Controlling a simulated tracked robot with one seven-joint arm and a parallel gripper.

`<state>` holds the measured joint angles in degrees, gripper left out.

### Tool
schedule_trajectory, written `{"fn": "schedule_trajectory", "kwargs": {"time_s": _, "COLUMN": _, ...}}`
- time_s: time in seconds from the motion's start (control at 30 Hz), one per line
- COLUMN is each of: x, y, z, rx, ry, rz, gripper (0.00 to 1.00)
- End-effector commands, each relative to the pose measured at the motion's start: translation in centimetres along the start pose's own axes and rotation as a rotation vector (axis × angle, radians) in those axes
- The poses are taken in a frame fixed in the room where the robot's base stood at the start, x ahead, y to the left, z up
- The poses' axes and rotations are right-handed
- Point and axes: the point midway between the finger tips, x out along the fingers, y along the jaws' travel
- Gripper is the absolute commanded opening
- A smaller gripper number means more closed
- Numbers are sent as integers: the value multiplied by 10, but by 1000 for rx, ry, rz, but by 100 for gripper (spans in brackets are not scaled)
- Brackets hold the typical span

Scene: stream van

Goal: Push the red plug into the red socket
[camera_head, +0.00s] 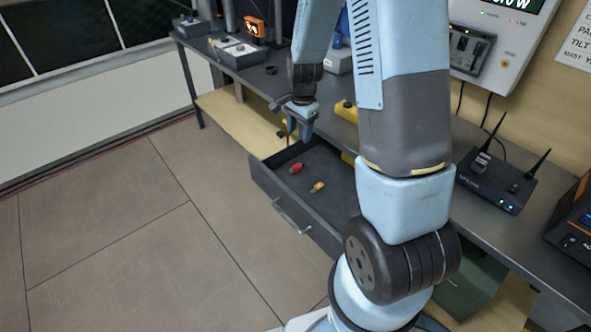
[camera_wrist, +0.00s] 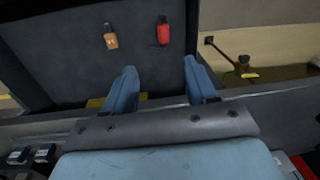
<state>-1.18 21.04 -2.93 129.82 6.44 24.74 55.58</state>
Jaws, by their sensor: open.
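The red plug (camera_head: 296,168) lies in the open drawer (camera_head: 283,218), toward the drawer's left side. It also shows in the wrist view (camera_wrist: 163,31), ahead of my fingers and between their lines. An orange plug (camera_head: 318,186) lies near it in the drawer, and it shows to its left in the wrist view (camera_wrist: 110,37). My gripper (camera_head: 300,128) is above the drawer's back left part. Its two blue fingers (camera_wrist: 165,88) are apart with nothing between them. I cannot make out the red socket in either view.
The drawer hangs open under a dark bench (camera_head: 262,80). A black router (camera_head: 496,182) with antennas stands on the right of the bench. A small orange-framed display (camera_head: 252,27) stands at the back left. The floor (camera_head: 130,230) at the left is clear.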

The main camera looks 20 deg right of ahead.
Motion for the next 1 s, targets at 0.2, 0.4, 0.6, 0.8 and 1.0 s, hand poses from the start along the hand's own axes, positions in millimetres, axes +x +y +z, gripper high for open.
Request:
{"fn": "schedule_trajectory", "kwargs": {"time_s": 0.2, "x": 30, "y": -1, "z": -3, "rx": 67, "ry": -7, "rz": 26, "gripper": 57}}
{"fn": "schedule_trajectory", "kwargs": {"time_s": 0.4, "x": 50, "y": 0, "z": -3, "rx": 79, "ry": -9, "rz": 31, "gripper": 57}}
{"fn": "schedule_trajectory", "kwargs": {"time_s": 0.6, "x": 79, "y": 0, "z": -3, "rx": 79, "ry": -9, "rz": 32, "gripper": 57}}
{"fn": "schedule_trajectory", "kwargs": {"time_s": 0.8, "x": 105, "y": 0, "z": -3, "rx": 77, "ry": -9, "rz": 31, "gripper": 57}}
{"fn": "schedule_trajectory", "kwargs": {"time_s": 1.0, "x": 119, "y": 0, "z": -3, "rx": 78, "ry": -8, "rz": 29, "gripper": 57}}
